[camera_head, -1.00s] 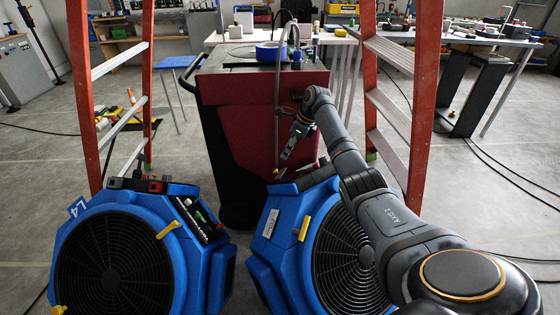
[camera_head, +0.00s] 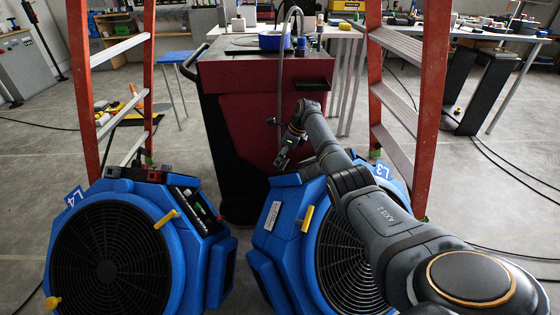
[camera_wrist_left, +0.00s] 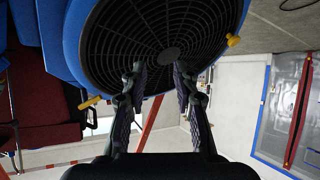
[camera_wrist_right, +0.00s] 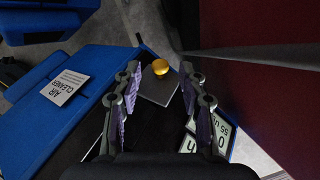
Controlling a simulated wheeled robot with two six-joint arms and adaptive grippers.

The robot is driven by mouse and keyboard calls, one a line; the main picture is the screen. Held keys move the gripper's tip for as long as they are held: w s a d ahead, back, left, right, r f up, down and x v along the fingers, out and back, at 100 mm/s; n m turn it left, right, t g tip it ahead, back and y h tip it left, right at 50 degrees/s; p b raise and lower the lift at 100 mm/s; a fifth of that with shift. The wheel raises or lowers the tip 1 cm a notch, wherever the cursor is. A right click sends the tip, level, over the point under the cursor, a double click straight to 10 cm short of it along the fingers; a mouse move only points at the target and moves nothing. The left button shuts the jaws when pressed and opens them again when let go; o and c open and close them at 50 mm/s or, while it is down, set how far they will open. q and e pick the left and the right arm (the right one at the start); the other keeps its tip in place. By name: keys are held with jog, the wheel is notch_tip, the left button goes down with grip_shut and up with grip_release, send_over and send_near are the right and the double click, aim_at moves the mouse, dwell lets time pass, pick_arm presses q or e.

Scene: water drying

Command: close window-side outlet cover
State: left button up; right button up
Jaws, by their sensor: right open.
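Two blue air movers stand on the floor, the left one marked L4 (camera_head: 115,250) and the right one marked L3 (camera_head: 286,213). In the right wrist view, a small grey flap (camera_wrist_right: 157,88) with a yellow knob (camera_wrist_right: 160,67) shows on the right machine, between my fingers in the picture; I cannot tell for sure that it is the outlet cover. My right gripper (camera_head: 281,160) is open and empty above that machine's back edge; it also shows in the right wrist view (camera_wrist_right: 160,82). My left gripper (camera_wrist_left: 160,75) is open and empty, facing a round fan grille (camera_wrist_left: 165,45).
A dark red cart (camera_head: 262,110) stands close behind the right machine, near my right gripper. Orange ladders stand at left (camera_head: 84,90) and right (camera_head: 432,100). A display panel (camera_wrist_right: 215,140) lies beside my right fingers. Cables cross the floor at right.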

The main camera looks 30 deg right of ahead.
pick_arm(q)
jog(key=w+r+t, duration=0.2)
jog(key=w+r, duration=0.1)
jog(key=r, duration=0.2)
jog(key=shift+a+r+t, duration=0.15)
jog(key=shift+r+t, duration=0.2)
jog(key=shift+t, duration=0.05)
pick_arm(e)
jog(key=shift+w+a+f, duration=0.15)
jog(key=shift+w+f, duration=0.05)
jog(key=shift+f, duration=0.35)
pick_arm(q)
jog(key=shift+w, duration=0.1)
pick_arm(e)
grip_shut()
